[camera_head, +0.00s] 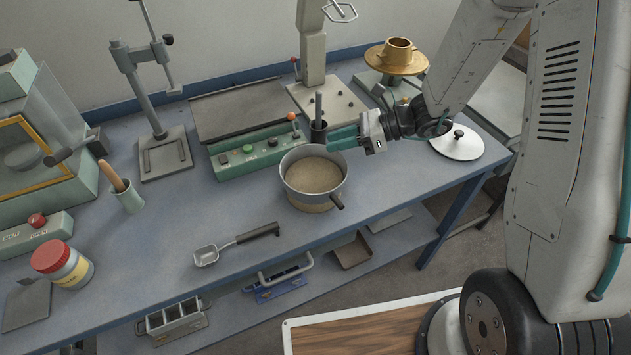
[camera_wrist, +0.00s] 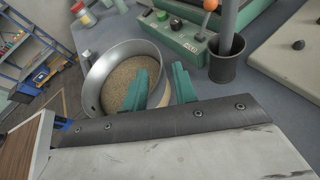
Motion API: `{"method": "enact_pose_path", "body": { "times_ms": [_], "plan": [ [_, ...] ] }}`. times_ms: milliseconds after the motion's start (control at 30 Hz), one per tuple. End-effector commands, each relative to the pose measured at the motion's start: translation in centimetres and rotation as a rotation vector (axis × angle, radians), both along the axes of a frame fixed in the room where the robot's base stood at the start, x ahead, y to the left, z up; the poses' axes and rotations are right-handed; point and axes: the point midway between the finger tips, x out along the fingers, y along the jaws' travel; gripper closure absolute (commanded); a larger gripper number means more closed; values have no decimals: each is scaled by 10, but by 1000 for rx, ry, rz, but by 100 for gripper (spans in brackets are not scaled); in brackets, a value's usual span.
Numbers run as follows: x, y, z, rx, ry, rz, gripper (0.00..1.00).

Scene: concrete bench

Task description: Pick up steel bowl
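The steel bowl (camera_head: 307,201) stands upright on the blue bench near its front edge and holds tan grainy material. A short dark handle sticks out at its lower right. The bowl also fills the middle of the wrist view (camera_wrist: 103,71). My gripper (camera_head: 336,139) is at the bowl's back right rim, reaching in from the right. In the wrist view its green fingers (camera_wrist: 160,86) are apart, one over the bowl's inside and one beyond the rim on the right. I cannot tell whether either finger touches the bowl.
A dark cup with a rod (camera_head: 318,131) stands close behind the bowl, beside a green control box (camera_head: 255,152). A scoop (camera_head: 236,244) lies front left. A round white lid (camera_head: 457,146) lies right. A red-lidded jar (camera_head: 67,265) stands at left. Bench between scoop and jar is clear.

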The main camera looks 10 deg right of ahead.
Motion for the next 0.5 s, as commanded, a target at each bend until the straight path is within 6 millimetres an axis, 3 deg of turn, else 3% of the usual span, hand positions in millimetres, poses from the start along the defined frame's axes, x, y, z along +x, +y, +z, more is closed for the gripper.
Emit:
{"method": "enact_pose_path", "body": {
  "times_ms": [200,500],
  "plan": [
    [5,31,-11,0,0,5,72],
    [7,37,-14,-1,-1,3,72]
  ]
}}
